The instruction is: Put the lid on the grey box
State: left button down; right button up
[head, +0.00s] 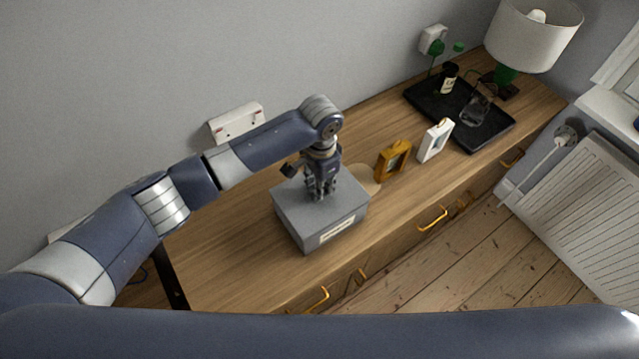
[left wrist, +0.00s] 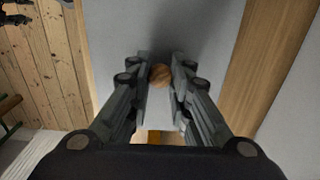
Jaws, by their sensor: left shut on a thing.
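The grey box (head: 324,238) stands on the wooden dresser top, with a pale label on its front. The grey lid (head: 345,196) lies over the box and no gap shows between them in the head view; I cannot tell whether it is fully seated. The lid also fills the middle of the left wrist view (left wrist: 205,40). My left gripper (head: 321,194) points down over the lid. In the left wrist view its fingers (left wrist: 160,82) are shut on the lid's round wooden knob (left wrist: 160,75).
On the dresser (head: 235,267), a round pale wooden piece (head: 367,178) lies behind the box. Farther right are a black tray (head: 489,137) with bottle and glass, and a lamp (head: 530,38). The dresser's left is clear.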

pick_arm(q)
jog(key=shift+f, duration=0.35)
dwell(0.5)
jog(key=c, duration=1.4)
grip_release()
jog(key=shift+o, duration=0.6)
jog(key=o, duration=0.4)
jog(key=shift+c, duration=0.2)
jog(key=shift+r, duration=0.1)
